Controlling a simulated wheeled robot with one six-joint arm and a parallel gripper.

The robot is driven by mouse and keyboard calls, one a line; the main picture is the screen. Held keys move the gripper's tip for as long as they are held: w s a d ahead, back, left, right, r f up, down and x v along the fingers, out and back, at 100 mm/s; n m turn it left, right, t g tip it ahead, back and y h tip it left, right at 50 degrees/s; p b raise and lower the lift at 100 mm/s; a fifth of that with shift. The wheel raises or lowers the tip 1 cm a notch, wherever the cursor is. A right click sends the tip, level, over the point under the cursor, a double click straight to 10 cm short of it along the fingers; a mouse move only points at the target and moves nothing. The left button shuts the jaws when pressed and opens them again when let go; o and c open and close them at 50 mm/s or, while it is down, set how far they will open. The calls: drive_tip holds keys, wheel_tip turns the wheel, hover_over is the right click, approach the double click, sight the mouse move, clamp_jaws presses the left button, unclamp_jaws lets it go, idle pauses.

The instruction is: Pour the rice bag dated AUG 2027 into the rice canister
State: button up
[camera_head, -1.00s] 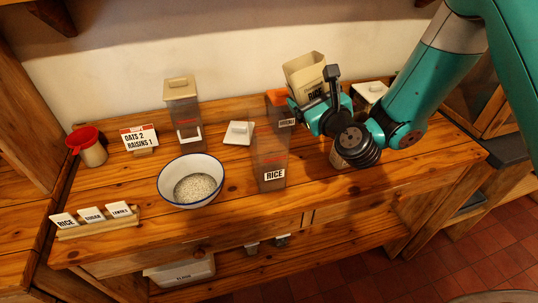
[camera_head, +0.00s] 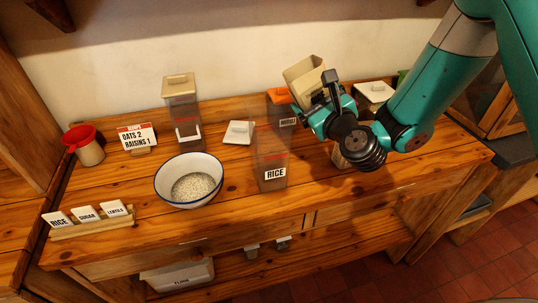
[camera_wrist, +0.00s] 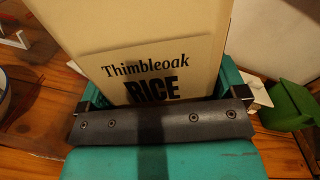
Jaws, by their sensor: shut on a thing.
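My gripper (camera_head: 328,112) is shut on a beige rice bag (camera_head: 304,73), held above the counter behind and to the right of the rice canister. The wrist view shows its face (camera_wrist: 150,50) reading "Thimbleoak RICE" between the jaws; no date is readable. The bag leans slightly left in the head view. The clear rice canister (camera_head: 271,160) stands upright on the counter with a RICE label low on its front. It looks empty and lidless. A white lid (camera_head: 238,132) lies flat behind it to the left.
A white bowl (camera_head: 165,187) of pale grains stands left of the canister. A clear canister with a beige lid (camera_head: 181,100) and a red-topped jar (camera_head: 88,150) stand behind. An orange-topped container (camera_head: 279,97) is close behind the rice canister. A card holder (camera_head: 92,228) sits front left.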

drive_tip(key=shift+w+d+f+n+b, duration=0.1)
drive_tip(key=shift+d+f+n+b, duration=0.1)
drive_tip(key=shift+f+n+b, duration=0.25)
drive_tip(key=shift+f+n, duration=0.2)
drive_tip(key=shift+n, duration=0.45)
drive_tip(key=shift+a+n, duration=0.15)
drive_tip(key=shift+n, duration=0.65)
